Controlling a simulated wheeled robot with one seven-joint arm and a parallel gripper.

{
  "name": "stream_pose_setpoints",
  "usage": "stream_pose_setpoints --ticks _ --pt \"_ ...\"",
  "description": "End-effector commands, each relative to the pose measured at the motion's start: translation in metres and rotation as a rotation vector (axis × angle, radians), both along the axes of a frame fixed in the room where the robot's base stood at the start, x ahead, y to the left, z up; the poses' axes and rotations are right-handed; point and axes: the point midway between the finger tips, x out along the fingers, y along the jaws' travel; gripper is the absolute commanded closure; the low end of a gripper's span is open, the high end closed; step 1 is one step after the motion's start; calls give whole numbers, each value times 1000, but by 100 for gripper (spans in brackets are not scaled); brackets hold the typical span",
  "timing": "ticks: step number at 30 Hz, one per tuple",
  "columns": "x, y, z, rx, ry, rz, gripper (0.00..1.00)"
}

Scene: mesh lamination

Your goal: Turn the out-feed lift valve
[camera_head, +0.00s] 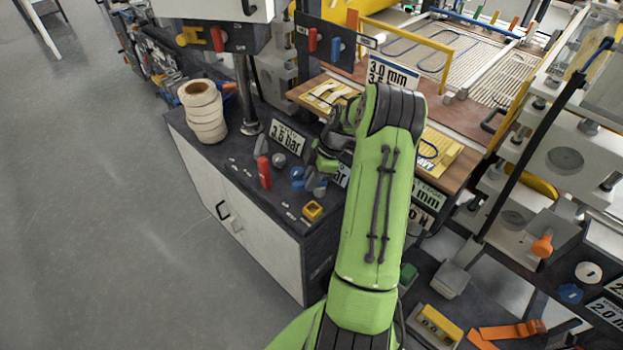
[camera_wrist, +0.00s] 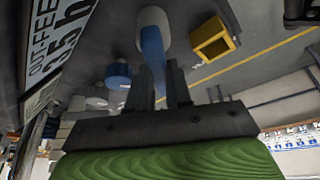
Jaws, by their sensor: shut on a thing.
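A blue valve lever (camera_wrist: 152,44) on a pale round base stands on the dark bench top, beside a sign reading "OUT-FEED" (camera_wrist: 55,45) in the wrist view. My gripper (camera_wrist: 160,74) has its two dark fingers close together at the lever and is shut on it. In the head view my gripper (camera_head: 319,172) reaches down to the bench's right part, and the lever (camera_head: 320,190) shows only in part beneath it. The sign there is mostly hidden behind my gripper. How far the lever is turned is hard to tell.
A blue knob (camera_head: 297,174), a red lever (camera_head: 264,172) and a yellow box (camera_head: 312,210) stand close by on the bench. A "3.5 bar" sign (camera_head: 288,140) and a white roll stack (camera_head: 203,110) are farther back. Open floor (camera_head: 100,200) lies left.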

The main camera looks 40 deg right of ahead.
Motion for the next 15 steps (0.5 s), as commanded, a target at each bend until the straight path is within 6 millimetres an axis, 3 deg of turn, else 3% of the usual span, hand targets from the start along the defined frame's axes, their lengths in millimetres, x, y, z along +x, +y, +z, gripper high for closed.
stream_pose_setpoints --ticks 15 --pt "-10 3 -4 -1 6 442 100"
